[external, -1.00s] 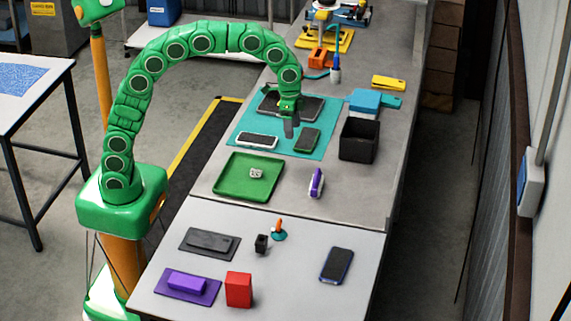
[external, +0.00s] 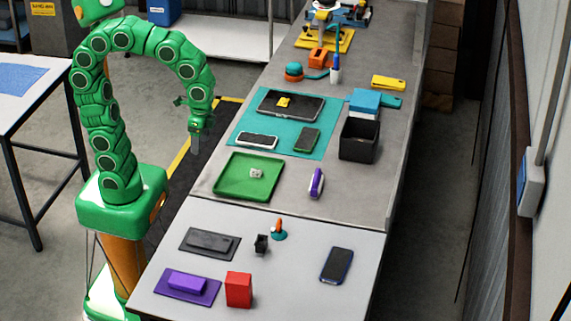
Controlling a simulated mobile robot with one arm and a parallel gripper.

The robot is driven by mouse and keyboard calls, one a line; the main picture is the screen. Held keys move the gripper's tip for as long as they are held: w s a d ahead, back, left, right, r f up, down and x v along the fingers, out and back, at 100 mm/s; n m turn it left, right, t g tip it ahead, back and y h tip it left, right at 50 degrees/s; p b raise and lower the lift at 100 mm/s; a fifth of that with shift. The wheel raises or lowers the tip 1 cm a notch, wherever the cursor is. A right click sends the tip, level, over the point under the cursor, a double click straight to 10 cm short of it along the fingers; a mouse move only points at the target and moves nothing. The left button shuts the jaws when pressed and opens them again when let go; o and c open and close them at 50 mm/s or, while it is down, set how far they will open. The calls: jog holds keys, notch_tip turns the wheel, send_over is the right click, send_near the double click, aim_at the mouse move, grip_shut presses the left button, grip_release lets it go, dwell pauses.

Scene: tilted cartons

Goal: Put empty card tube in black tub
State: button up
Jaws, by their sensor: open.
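The black tub (external: 359,139) is a square, open-topped bin at the right side of the workbench, beside the teal mat. I see no clear card tube. A small whitish piece (external: 256,173) lies in the green tray (external: 232,191), too small to identify. My gripper (external: 196,146) hangs left of the bench edge, over the floor side, to the left of the teal mat and well away from the tub. It is open and looks empty. The inside of the tub is dark, and I cannot tell if it holds anything.
The teal mat (external: 242,129) carries a dark tablet (external: 305,107) with a yellow piece (external: 284,101) and two phones. A purple-and-white item (external: 316,183) lies right of the green tray. A red box (external: 239,289) and a small black cup (external: 261,243) stand on the near table.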

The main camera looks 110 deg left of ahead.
jog(key=s+d+f, duration=0.1)
jog(key=s+f, duration=0.1)
jog(key=s, duration=0.5)
jog(key=s+d+f+g, duration=0.1)
jog(key=s+f, duration=0.1)
jog(key=s, duration=0.6)
jog(key=shift+s+d+f+y, duration=0.3)
jog(key=shift+d, duration=0.05)
